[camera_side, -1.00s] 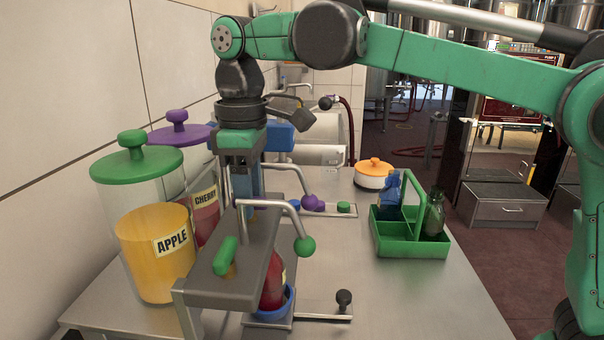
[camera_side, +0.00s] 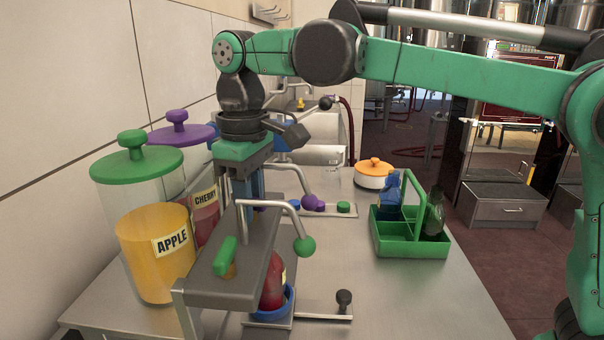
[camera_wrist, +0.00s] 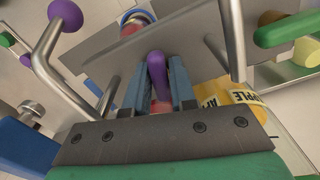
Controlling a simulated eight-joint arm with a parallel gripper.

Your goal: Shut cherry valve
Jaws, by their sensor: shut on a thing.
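The cherry valve's purple handle (camera_wrist: 157,75) is between my gripper's two fingers (camera_wrist: 157,85) in the wrist view, and the gripper is shut on it. In the side view my gripper (camera_side: 245,190) points down behind the apple pump, and the purple handle is mostly hidden there. The cherry jar (camera_side: 205,215) has a purple lid and stands behind the apple jar (camera_side: 155,250). A purple ball on a bent lever (camera_wrist: 66,15) shows at the upper left of the wrist view. How far the valve is turned is hard to tell.
The apple pump's green valve handle (camera_side: 225,255) and green-knobbed lever (camera_side: 303,244) are close in front. A red bottle (camera_side: 272,283) stands in a blue ring under it. A green bottle carrier (camera_side: 412,248) and an orange-lidded pot (camera_side: 374,175) stand right; the counter's front right is clear.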

